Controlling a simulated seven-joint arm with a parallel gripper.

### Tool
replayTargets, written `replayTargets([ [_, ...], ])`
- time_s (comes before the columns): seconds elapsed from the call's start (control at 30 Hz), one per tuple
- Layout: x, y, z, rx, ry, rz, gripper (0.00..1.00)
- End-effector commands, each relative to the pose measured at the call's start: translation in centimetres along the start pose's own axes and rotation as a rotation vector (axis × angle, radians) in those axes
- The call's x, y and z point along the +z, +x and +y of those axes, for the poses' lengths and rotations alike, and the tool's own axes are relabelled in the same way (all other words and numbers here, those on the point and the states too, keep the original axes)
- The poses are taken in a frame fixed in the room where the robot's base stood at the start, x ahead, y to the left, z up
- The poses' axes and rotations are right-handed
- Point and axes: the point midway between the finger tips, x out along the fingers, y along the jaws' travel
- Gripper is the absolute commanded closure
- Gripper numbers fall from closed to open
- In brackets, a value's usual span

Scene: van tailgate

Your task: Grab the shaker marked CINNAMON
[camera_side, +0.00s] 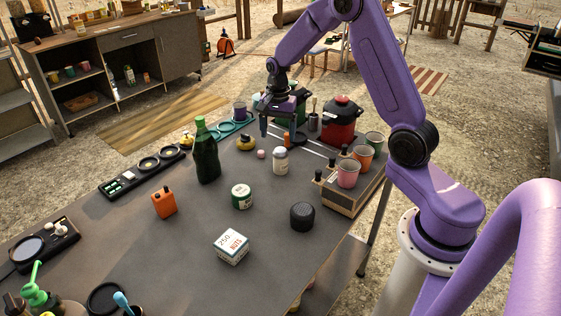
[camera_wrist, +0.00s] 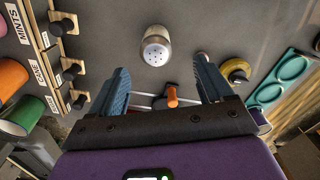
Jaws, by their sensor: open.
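A shaker (camera_side: 280,161) with a pale body and lighter top stands upright on the grey table in the side view. In the wrist view the same shaker (camera_wrist: 155,47) shows its holed metal cap, just beyond the fingertips. No CINNAMON label can be read on it in either view. My gripper (camera_side: 279,133) is above the table, behind the shaker, with its fingers apart. In the wrist view my gripper (camera_wrist: 161,68) is open, with nothing gripped between its fingers, and not touching the shaker.
A green bottle (camera_side: 206,155), green-and-white tin (camera_side: 242,197), black round object (camera_side: 302,216) and red pot (camera_side: 339,122) stand around. An orange-topped item (camera_wrist: 171,95) lies between the fingers' bases.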

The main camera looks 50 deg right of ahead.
Motion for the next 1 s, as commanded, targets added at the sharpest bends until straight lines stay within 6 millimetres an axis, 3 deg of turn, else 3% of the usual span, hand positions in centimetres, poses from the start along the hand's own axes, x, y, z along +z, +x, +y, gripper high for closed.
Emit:
replayTargets([
  [0.1,0.1,2.4,0.1,0.004,-0.001,-0.002,0.20],
  [0.3,0.0,5.3,0.1,0.002,-0.002,-0.001,0.20],
  [0.53,0.0,6.6,0.1,0.000,-0.002,0.000,0.20],
  [0.8,-0.1,10.1,0.7,0.001,-0.003,-0.001,0.20],
  [1.0,-0.1,11.3,0.7,-0.001,-0.001,0.000,0.20],
])
